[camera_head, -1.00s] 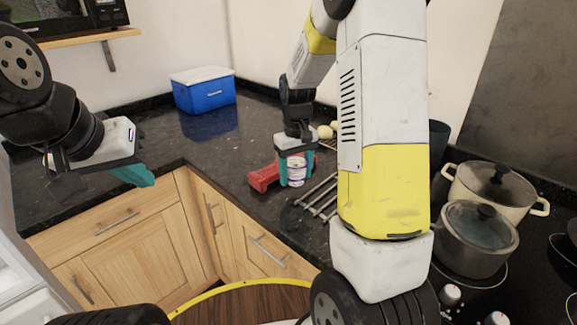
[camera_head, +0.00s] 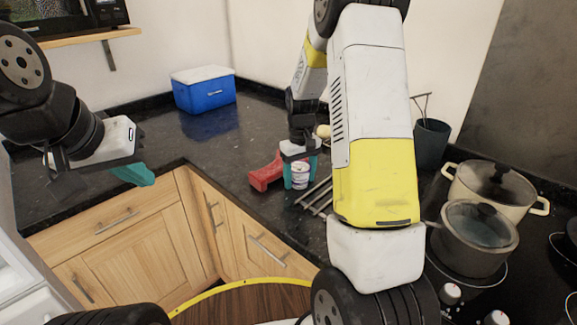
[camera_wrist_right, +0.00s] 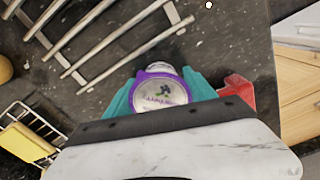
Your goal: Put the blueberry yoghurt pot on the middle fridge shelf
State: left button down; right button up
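The blueberry yoghurt pot (camera_head: 300,176), white with a purple rim and a berry picture on its lid, is at the counter's right part. In the right wrist view the pot (camera_wrist_right: 160,92) sits between the teal fingers, which touch its sides. My right gripper (camera_head: 300,174) is shut on it; I cannot tell whether the pot's base touches the counter. My left gripper (camera_head: 133,175) is empty over the left counter edge, its fingers seen side-on. White parts at the lower left edge (camera_head: 30,295) may be the fridge; no middle shelf can be made out.
A red object (camera_head: 265,176) lies just left of the pot. A metal bar rack (camera_head: 316,197) is close on its right. Pots (camera_head: 475,235) stand on the hob at right. A blue cool box (camera_head: 203,92) stands at the back; the counter before it is clear.

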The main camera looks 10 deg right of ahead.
jog(key=shift+o, duration=1.3)
jog(key=shift+r, duration=0.15)
